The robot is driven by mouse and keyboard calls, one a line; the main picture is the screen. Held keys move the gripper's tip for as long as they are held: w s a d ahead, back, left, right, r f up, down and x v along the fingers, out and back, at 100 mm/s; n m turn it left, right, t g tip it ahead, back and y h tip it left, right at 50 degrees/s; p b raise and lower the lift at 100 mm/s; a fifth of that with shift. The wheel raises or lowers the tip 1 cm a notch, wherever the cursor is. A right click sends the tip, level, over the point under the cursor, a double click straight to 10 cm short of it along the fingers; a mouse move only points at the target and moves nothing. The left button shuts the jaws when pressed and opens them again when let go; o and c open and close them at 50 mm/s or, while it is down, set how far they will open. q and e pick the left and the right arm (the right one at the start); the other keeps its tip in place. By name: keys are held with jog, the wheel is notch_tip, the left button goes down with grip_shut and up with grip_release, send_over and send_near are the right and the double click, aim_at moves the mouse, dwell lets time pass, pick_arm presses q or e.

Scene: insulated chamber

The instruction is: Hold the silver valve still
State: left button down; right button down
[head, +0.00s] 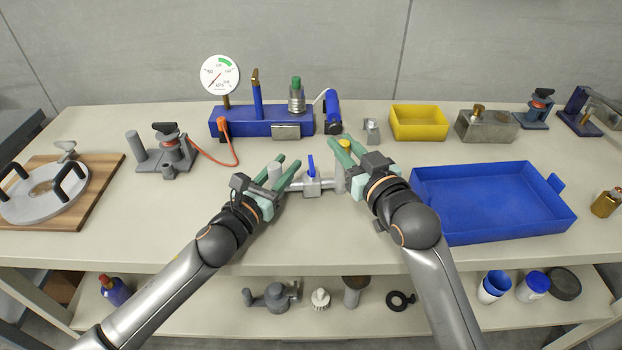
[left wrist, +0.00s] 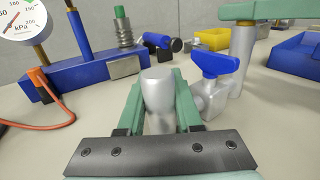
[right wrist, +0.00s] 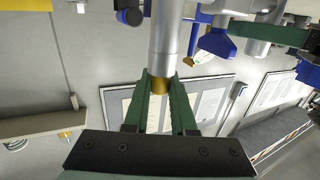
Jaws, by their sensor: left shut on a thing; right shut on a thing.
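The silver valve (head: 311,186) with a blue handle lies near the middle of the table, between my two grippers. It also shows to the right of the fingers in the left wrist view (left wrist: 211,100). My left gripper (head: 281,174) is shut on the upright silver stub (left wrist: 158,95) at the valve's left end. My right gripper (head: 349,160) is shut on a silver cylinder (right wrist: 166,35) with a brass end at the valve's right. The fingers partly hide this cylinder, and I cannot tell how it joins the valve.
A blue manifold (head: 262,125) with a gauge (head: 220,74) stands behind the valve. A blue tray (head: 490,200) and a yellow bin (head: 419,123) are to the right. A red hose (head: 215,160) and a clamp stand (head: 165,150) are to the left.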

aim_at(345, 142)
pick_arm(q)
jog(key=shift+s+f, duration=0.1)
jog(key=shift+f, duration=0.45)
pick_arm(e)
jog(key=shift+r, duration=2.5)
pick_arm(q)
jog(key=c, duration=0.8)
grip_release()
jog(key=shift+c, duration=0.2)
jog(key=o, duration=0.3)
jog(key=shift+r, duration=0.3)
jog(key=shift+o, duration=0.2)
jog(key=shift+v, duration=4.4)
pick_arm(e)
jog(key=shift+r, duration=0.1)
pick_arm(q)
jog(key=shift+a, duration=0.1)
